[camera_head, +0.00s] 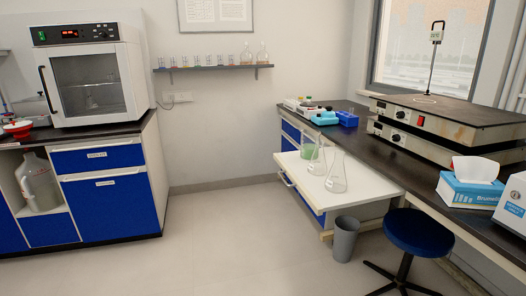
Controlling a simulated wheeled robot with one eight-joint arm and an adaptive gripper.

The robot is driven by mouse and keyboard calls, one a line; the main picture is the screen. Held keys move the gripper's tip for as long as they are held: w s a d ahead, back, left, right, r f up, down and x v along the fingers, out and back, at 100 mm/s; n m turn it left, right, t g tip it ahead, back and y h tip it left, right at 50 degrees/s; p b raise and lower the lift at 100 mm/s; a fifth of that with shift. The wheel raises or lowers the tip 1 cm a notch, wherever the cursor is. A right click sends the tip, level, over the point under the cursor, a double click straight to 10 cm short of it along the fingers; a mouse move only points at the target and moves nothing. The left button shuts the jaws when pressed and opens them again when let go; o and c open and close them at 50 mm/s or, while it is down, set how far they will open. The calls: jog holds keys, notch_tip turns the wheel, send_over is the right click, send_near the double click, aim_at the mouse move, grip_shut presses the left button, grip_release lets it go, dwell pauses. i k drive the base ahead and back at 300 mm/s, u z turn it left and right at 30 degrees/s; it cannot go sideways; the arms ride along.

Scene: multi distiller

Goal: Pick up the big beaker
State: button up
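Glassware stands on a white pull-out board (372,192) at the right-hand bench. A clear vessel with green contents (307,151) is at the back of the group; it may be the beaker, but its shape is partly hidden by the glass in front. A clear conical flask (317,164) stands beside it. Another conical flask (336,177) stands nearest the board's front. I cannot tell for certain which vessel is the big beaker. My gripper is not in view.
A grey bin (345,239) and a blue stool (417,231) stand in front of the board. Stacked hotplates (447,122) and a tissue box (470,185) are on the dark bench. An oven (91,76) is at left. The middle floor (235,238) is clear.

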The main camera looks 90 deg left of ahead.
aim_at(308, 136)
jog(key=u, duration=3.55)
jog(key=i, duration=1.7)
